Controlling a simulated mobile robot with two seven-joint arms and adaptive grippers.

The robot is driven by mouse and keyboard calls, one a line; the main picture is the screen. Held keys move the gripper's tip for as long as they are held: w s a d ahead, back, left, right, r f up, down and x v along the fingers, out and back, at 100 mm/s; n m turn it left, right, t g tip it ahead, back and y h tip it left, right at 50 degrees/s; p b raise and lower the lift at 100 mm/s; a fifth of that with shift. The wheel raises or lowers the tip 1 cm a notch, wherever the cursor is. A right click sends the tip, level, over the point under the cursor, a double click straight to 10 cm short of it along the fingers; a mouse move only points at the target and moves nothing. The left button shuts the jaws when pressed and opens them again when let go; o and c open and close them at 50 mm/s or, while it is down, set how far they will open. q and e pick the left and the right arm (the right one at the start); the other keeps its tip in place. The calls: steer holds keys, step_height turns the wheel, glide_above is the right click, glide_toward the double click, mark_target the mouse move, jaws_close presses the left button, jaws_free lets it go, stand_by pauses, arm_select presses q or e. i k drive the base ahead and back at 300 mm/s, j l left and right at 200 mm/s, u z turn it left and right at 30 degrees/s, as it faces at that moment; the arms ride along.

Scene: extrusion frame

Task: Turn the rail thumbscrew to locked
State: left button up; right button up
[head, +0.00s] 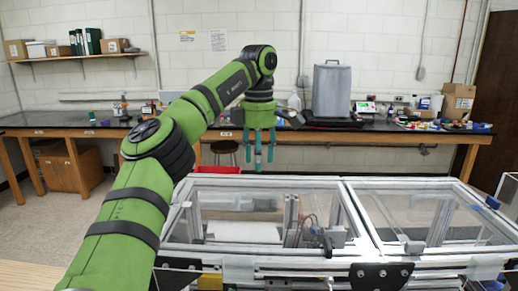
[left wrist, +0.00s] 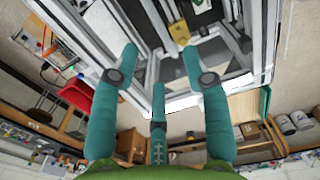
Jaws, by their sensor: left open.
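My left gripper (head: 259,158) hangs fingers-down above the back edge of the aluminium extrusion frame (head: 262,181). It is open, with nothing between its teal fingers. In the left wrist view the gripper (left wrist: 160,62) shows its three fingers spread apart, with the frame's rails (left wrist: 212,86) beyond the tips. I cannot clearly pick out the rail thumbscrew. A small blue part (head: 492,202) sits on the frame's right side, and a grey block (head: 335,237) stands inside near thin wires; I cannot tell whether either is the thumbscrew. My right gripper is not in view.
Clear panels cover parts of the frame, with metal bars between them. Black brackets (head: 381,276) are on its front. Behind stand a long workbench (head: 180,131), a stool (head: 224,147) and a red bin (head: 216,170).

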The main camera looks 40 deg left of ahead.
mark_target(328, 248)
steer(key=k+l, duration=0.55)
steer(key=l, duration=0.15)
steer(key=k+l, duration=0.6)
steer(key=l, duration=0.15)
